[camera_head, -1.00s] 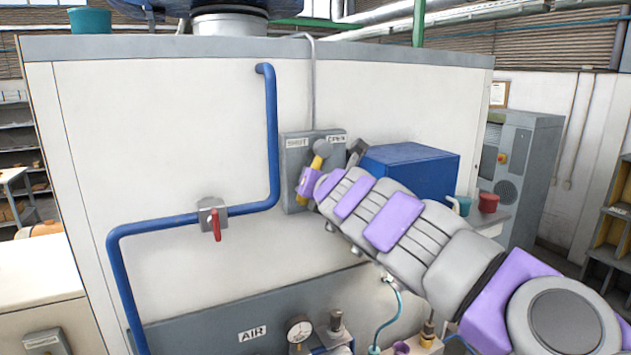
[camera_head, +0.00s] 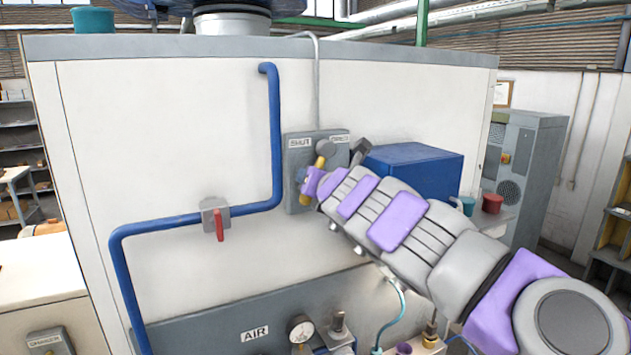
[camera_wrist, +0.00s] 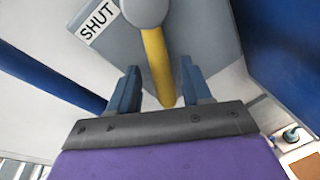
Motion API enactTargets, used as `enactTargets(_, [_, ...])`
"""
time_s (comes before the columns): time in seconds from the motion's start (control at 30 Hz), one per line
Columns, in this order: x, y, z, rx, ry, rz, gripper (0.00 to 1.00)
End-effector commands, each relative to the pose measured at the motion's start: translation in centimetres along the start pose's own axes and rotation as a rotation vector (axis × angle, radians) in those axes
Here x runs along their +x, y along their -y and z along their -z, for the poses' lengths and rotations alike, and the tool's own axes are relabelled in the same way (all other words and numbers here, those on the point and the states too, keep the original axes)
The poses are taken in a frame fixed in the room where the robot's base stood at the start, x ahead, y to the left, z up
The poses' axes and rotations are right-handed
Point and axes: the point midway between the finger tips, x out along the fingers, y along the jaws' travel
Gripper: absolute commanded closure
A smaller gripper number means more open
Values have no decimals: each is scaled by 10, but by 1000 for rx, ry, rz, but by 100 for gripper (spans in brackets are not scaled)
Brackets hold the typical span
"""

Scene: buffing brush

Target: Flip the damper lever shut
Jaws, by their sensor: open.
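The damper lever has a yellow shaft (camera_head: 320,162) with a rounded grey piece at its upper end. It is on a grey plate (camera_head: 294,157) on the white cabinet wall, with a SHUT label at upper left and another label at upper right. In the wrist view the yellow shaft (camera_wrist: 157,60) runs down between the two blue fingers of my gripper (camera_wrist: 160,88). Gaps show on both sides of it. The gripper is open, with nothing clamped. In the head view my purple gripper body covers part of the lever.
A blue box (camera_head: 415,165) stands close right of the plate, behind my arm. A blue pipe (camera_head: 273,130) runs left of the plate, with a red-handled valve (camera_head: 219,222) on it. A gauge (camera_head: 301,328) and fittings stand below. Bare cabinet wall lies at left.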

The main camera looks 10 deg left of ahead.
Motion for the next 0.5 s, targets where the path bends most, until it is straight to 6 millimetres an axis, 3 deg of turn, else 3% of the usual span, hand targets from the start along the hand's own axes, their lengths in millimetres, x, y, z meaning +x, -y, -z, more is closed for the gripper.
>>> enactTargets(0.17, [-8, 0, 2, 0, -2, 0, 51])
enactTargets(0.5, [-57, 1, 2, 1, 0, -3, 51])
